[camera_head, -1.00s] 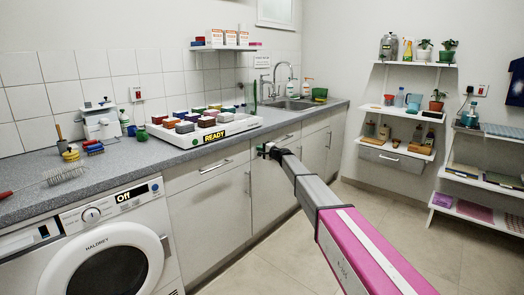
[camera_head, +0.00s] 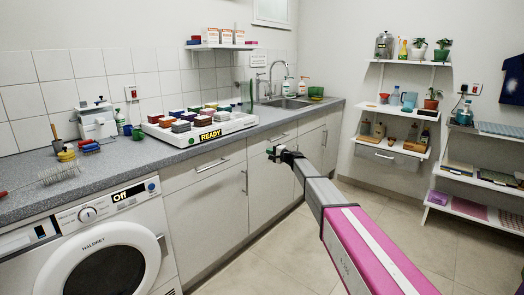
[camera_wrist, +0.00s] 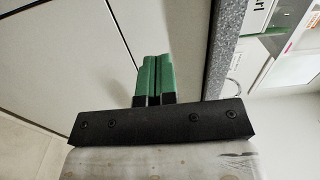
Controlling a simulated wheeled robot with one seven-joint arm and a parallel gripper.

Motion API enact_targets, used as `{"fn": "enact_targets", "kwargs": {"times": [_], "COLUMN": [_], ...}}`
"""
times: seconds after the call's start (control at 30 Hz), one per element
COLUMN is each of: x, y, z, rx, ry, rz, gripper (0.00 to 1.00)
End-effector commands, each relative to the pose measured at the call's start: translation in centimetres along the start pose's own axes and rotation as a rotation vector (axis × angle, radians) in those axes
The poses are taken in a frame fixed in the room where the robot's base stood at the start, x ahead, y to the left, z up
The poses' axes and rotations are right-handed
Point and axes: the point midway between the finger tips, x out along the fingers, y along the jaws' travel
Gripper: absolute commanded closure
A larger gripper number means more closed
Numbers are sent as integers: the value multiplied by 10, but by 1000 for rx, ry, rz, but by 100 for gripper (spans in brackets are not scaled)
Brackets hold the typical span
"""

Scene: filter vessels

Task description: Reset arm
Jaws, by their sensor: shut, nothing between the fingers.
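My gripper (camera_head: 272,153) is at the end of my extended arm, in front of the cabinet doors and below the counter's front edge. In the wrist view its two green fingers (camera_wrist: 154,76) are pressed together with nothing between them. The fingers point along the pale cabinet front (camera_wrist: 75,40), and they look clear of it, though the exact gap cannot be told. The counter edge (camera_wrist: 224,50) runs along the right side of that view.
The grey counter (camera_head: 120,160) holds a READY-labelled tray (camera_head: 190,137) of several coloured blocks and a sink (camera_head: 287,103). A washing machine (camera_head: 100,250) stands at left, marked Off. Shelves (camera_head: 395,108) stand at right. The floor (camera_head: 285,250) is clear.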

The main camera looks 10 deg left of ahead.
Motion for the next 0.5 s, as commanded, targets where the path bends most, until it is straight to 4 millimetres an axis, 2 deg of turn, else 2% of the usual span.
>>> {"fn": "enact_targets", "kwargs": {"times": [0.03,0.1,0.37,0.5], "x": [-11,-21,-44,-73], "y": [0,0,2,20], "z": [2,2,3,21], "rx": [0,0,-5,-46], "ry": [0,0,-3,-25], "rz": [0,0,8,78], "gripper": [100,100,100,100]}}
